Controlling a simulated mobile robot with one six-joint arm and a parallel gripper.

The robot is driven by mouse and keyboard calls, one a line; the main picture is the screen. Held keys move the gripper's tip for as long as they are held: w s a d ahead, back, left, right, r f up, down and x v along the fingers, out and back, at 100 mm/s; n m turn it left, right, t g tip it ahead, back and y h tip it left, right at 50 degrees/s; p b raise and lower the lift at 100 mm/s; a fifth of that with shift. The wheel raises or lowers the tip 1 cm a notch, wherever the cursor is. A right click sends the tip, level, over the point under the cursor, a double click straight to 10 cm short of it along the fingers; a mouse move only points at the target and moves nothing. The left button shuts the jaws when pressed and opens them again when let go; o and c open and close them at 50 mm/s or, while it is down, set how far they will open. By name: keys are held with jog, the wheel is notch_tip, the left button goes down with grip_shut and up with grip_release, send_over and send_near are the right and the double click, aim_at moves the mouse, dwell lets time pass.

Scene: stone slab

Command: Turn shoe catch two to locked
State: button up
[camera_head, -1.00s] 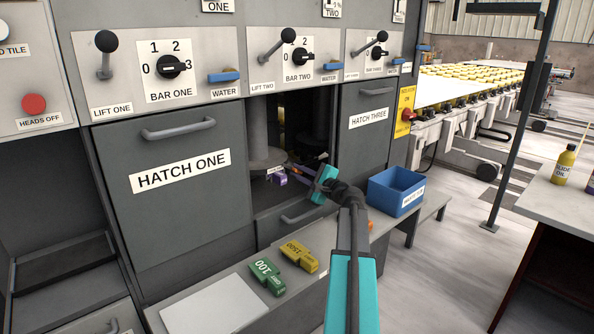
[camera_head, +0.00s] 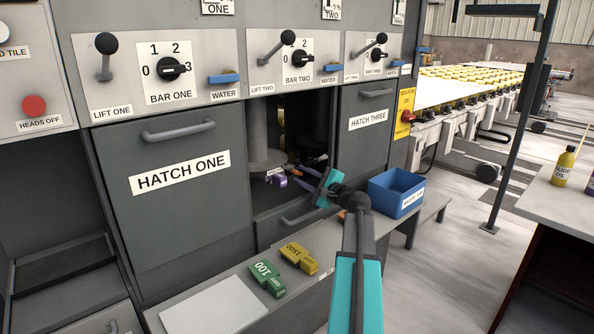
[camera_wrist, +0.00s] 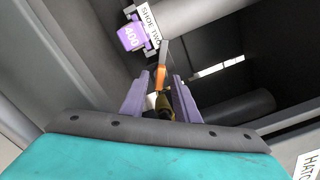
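The open bay between hatch one and hatch three holds a purple shoe (camera_head: 277,180), which reads 400 in the wrist view (camera_wrist: 130,37) beside a SHOE TWO label (camera_wrist: 150,24). A thin grey lever with an orange part (camera_wrist: 160,77) shows just beyond my fingertips; it looks like the catch, but its lock position is unclear. My gripper (camera_wrist: 161,80) is open, its two purple-grey fingers apart on either side of the orange part, with no clear contact. In the head view my gripper (camera_head: 308,174) is at the bay's mouth, right of the purple shoe.
Hatch one (camera_head: 180,195) and hatch three (camera_head: 362,135) flank the bay. Below it, a ledge carries a green block (camera_head: 267,279) and a yellow block (camera_head: 299,258). A blue bin (camera_head: 396,192) stands at the right. A white label (camera_wrist: 220,66) is inside the bay.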

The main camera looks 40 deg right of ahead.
aim_at(299, 174)
jog(key=shift+s+a, duration=0.15)
jog(key=shift+s, duration=1.65)
jog(key=shift+s, duration=0.1)
jog(key=s, duration=1.3)
jog(key=shift+s+a+p, duration=0.3)
jog(key=shift+a+p, duration=0.15)
